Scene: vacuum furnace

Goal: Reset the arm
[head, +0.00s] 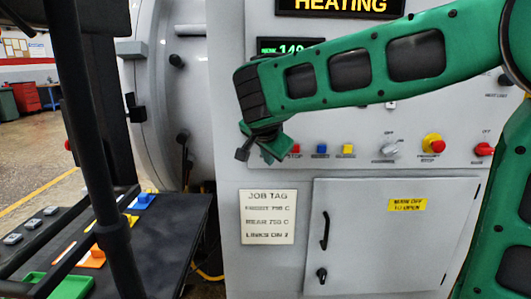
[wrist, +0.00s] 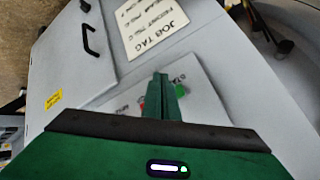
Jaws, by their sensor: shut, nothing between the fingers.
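My green arm reaches across the front of the grey furnace control panel (head: 232,110) from the right in the head view. My gripper (head: 258,152) hangs at the arm's left end, in front of the panel's button row, close to the red STOP button (head: 295,149). In the wrist view the two green fingers (wrist: 160,78) are together, with nothing between them. Behind the fingers is the panel face with a red and a green button. The job tag (head: 267,216) is below the gripper in the head view and shows in the wrist view (wrist: 150,25).
A HEATING display (head: 340,5) is at the top. A red-topped emergency stop (head: 432,144) and a knob (head: 390,150) are on the panel. A closed cabinet door (head: 375,255) is below. A dark-topped cart (head: 180,222) with coloured pieces stands left, beside the round furnace body (head: 165,90).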

